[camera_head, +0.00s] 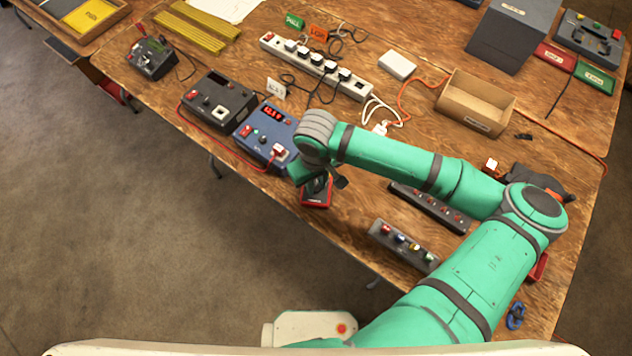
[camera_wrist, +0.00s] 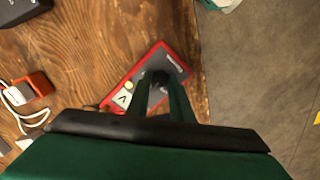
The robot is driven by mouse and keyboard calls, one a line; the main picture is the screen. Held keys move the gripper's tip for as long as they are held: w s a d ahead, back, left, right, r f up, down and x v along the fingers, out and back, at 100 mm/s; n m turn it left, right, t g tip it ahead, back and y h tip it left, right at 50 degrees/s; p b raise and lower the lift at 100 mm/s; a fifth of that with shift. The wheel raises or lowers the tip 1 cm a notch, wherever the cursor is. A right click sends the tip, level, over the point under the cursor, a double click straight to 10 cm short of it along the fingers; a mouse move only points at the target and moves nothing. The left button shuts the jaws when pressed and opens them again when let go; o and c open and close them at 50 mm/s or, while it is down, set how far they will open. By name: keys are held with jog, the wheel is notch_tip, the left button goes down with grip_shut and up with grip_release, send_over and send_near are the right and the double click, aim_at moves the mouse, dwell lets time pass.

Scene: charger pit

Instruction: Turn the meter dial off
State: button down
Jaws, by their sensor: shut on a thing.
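The meter (camera_head: 316,197) is a small red-edged handheld unit near the table's front edge, partly covered by my gripper in the head view. In the wrist view the meter (camera_wrist: 172,60) lies flat with a pale display marked "V", a yellow spot and a dark round dial (camera_wrist: 157,77). My gripper (camera_wrist: 158,88) points down over it, its two fingers closed around the dial, one on each side. In the head view my gripper (camera_head: 320,183) is mostly hidden by my arm. The dial's pointer setting cannot be read.
A blue power supply (camera_head: 256,141) with red digits stands left of the meter. A dark strip (camera_head: 430,207) and a box with coloured buttons (camera_head: 403,246) lie to the right. A power strip (camera_head: 318,67) and cardboard box (camera_head: 477,102) are farther back. The floor begins just past the meter.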

aim_at(317, 187)
jog(key=n, duration=1)
jog(key=shift+n, duration=0.3)
dwell(0.4)
jog(key=c, duration=1.6)
grip_release()
jog(key=shift+o, duration=0.2)
notch_tip(317, 187, up, 11)
jog(key=shift+d+f, duration=0.1)
jog(key=shift+f, duration=0.05)
